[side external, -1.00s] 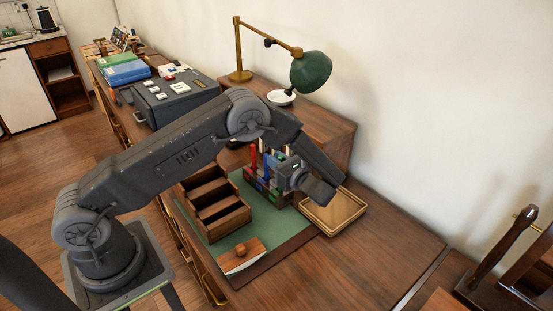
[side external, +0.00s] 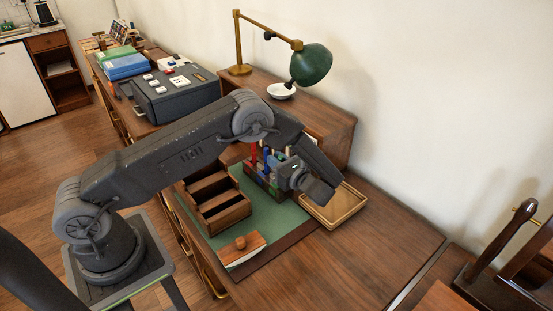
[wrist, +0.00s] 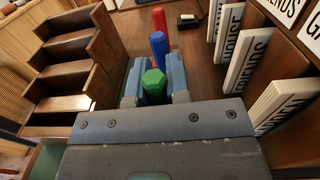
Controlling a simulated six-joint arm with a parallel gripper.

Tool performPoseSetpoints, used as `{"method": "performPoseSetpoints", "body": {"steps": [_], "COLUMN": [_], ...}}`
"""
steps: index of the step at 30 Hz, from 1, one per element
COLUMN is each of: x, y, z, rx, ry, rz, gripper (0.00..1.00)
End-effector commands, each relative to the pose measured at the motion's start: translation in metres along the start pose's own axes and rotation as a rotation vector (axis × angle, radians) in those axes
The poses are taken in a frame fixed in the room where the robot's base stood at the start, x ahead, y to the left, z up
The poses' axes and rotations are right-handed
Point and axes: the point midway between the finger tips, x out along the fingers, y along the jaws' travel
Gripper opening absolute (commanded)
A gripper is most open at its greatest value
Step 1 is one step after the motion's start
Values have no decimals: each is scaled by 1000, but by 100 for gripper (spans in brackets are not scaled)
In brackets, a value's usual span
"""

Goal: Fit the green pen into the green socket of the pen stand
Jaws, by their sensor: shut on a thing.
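My gripper (wrist: 154,82) is shut on the green pen (wrist: 154,88), whose hexagonal green top shows between the two blue-grey fingers in the wrist view. The pen's lower end is hidden there. In the side view my gripper (side external: 284,170) is at the pen stand (side external: 262,184), close to its right side. A red pen (side external: 254,153) and a blue pen (side external: 267,157) stand upright there. They also show beyond the green pen in the wrist view, blue (wrist: 159,48) nearer and red (wrist: 158,18) farther. The green socket is hidden, and I cannot tell whether the pen touches it.
A stepped wooden organiser (side external: 225,211) stands left of the pen stand. A wooden tray (side external: 338,219) lies to its right, and a blotter (side external: 242,249) lies in front on the green mat (side external: 279,225). Lettered white cards (wrist: 250,58) stand at the right in the wrist view. Bare desk lies front right.

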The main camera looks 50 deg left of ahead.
Motion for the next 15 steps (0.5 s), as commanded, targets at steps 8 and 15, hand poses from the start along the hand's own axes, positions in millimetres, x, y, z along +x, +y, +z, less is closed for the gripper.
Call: {"method": "performPoseSetpoints", "body": {"steps": [8, 15], "x": [0, 0], "y": [0, 0], "z": [-7, -8], "rx": [1, 0], "ry": [0, 0], "rz": [0, 0], "gripper": [0, 32]}}
